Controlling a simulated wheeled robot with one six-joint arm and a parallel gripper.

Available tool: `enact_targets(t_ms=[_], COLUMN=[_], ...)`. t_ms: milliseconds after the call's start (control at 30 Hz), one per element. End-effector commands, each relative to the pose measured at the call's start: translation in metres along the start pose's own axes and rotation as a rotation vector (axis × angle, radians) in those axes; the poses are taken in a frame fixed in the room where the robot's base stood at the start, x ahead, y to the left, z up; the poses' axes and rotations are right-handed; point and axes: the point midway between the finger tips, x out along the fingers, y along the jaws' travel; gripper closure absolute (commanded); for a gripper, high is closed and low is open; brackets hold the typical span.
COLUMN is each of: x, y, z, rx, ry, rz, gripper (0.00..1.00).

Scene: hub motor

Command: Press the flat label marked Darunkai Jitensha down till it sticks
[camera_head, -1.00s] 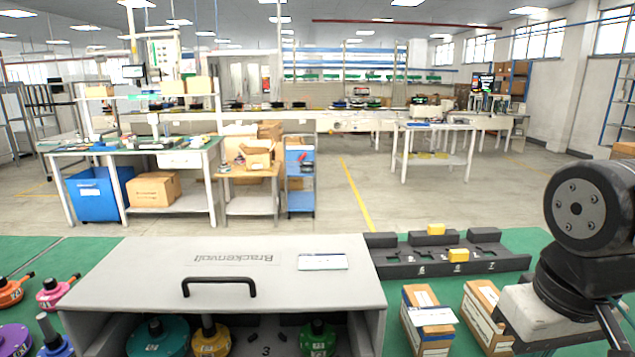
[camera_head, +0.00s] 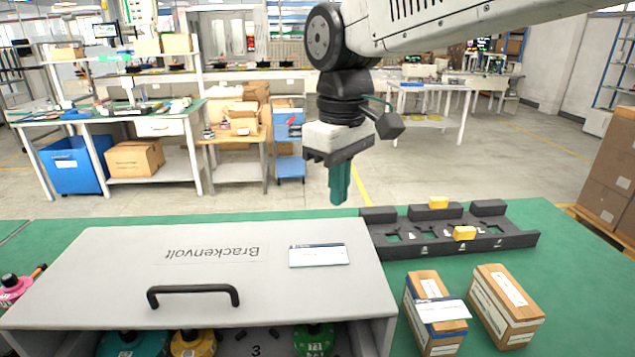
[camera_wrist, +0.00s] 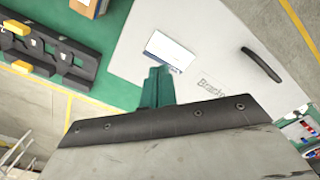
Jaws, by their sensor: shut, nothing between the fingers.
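A white label with a dark blue edge (camera_head: 319,255) lies on the grey cabinet top, right of the Brackenvolt lettering; it also shows in the wrist view (camera_wrist: 169,50). A second white label (camera_head: 441,309) sits across the left carton and overhangs its right side. The print on both is too small to read, so I cannot tell which is marked Darunkai Jitensha. My gripper (camera_head: 338,203) has green fingers, shut and empty, pointing down in the air above the cabinet's far side. In the wrist view the fingertips (camera_wrist: 159,69) appear just beside the cabinet-top label, not visibly touching it.
The grey cabinet (camera_head: 120,265) has a black handle (camera_head: 193,290) and an open front with coloured motors inside. A dark rack (camera_head: 450,240) with yellow blocks stands right of it. A second carton (camera_head: 506,305) stands front right. Green tabletop lies bare around these.

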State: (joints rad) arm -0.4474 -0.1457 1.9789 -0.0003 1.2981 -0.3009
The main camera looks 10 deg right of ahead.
Motion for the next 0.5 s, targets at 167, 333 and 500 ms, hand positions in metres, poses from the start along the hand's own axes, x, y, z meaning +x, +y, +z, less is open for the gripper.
enact_targets(t_ms=[167, 333, 500], x=[0.004, 0.022, 0.045], y=[-0.013, -0.014, -0.014], z=[-0.03, -0.031, -0.031], rx=[-0.079, -0.084, -0.083], ry=[-0.01, -0.013, -0.012], rz=[-0.004, -0.005, -0.005], gripper=[1.0, 1.0, 1.0])
